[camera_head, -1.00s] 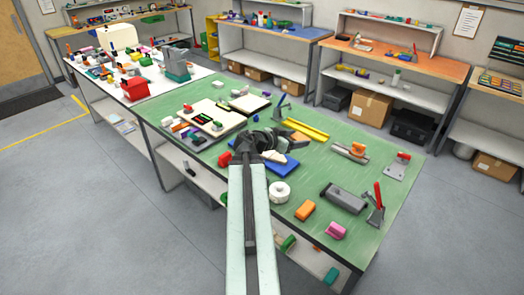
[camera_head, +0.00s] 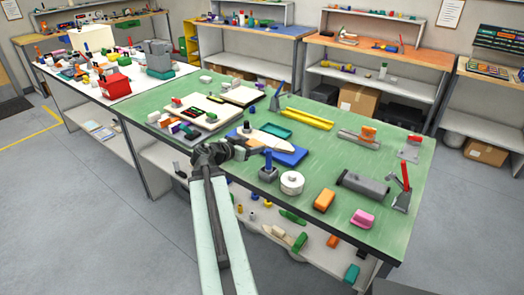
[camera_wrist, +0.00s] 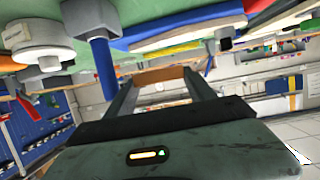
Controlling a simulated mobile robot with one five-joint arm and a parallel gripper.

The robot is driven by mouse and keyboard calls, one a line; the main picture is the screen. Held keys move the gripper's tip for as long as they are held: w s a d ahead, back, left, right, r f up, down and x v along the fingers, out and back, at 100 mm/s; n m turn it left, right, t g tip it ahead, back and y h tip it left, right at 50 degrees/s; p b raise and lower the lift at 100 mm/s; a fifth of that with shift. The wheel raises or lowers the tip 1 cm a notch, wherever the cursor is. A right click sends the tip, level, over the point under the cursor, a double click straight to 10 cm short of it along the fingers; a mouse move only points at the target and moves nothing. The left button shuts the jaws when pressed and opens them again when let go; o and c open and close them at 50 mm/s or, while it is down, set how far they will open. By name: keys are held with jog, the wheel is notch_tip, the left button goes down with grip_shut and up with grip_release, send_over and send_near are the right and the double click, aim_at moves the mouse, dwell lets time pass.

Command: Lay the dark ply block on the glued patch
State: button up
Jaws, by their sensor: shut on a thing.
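My gripper (camera_head: 241,150) is at the near edge of the green bench, left of the blue board (camera_head: 290,157). It is shut on a brown block, which looks like the dark ply block (camera_head: 253,146). In the wrist view the block (camera_wrist: 160,74) sits between the two fingertips (camera_wrist: 162,84). A white, wing-shaped piece (camera_head: 262,139) lies on the blue board, apart from the gripper. I cannot make out the glued patch for certain.
A blue-handled post (camera_head: 268,163) and a white spool (camera_head: 291,183) stand close to the right of my gripper. Pale panels (camera_head: 182,125) lie behind it to the left. An orange block (camera_head: 324,200), pink block (camera_head: 362,219) and grey cylinder (camera_head: 363,184) stand further right.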

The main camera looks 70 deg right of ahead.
jog(key=shift+w+f+b, duration=0.15)
jog(key=shift+f+b, duration=0.15)
jog(key=shift+f, duration=0.55)
jog(key=b, duration=0.1)
send_over(266, 142)
jog(key=a, duration=0.1)
jog(key=shift+f, duration=0.7)
jog(key=f+b, duration=0.2)
jog(key=d+f+b, duration=0.1)
jog(key=f+b, duration=0.1)
jog(key=o, duration=1.4)
jog(key=shift+r, duration=0.15)
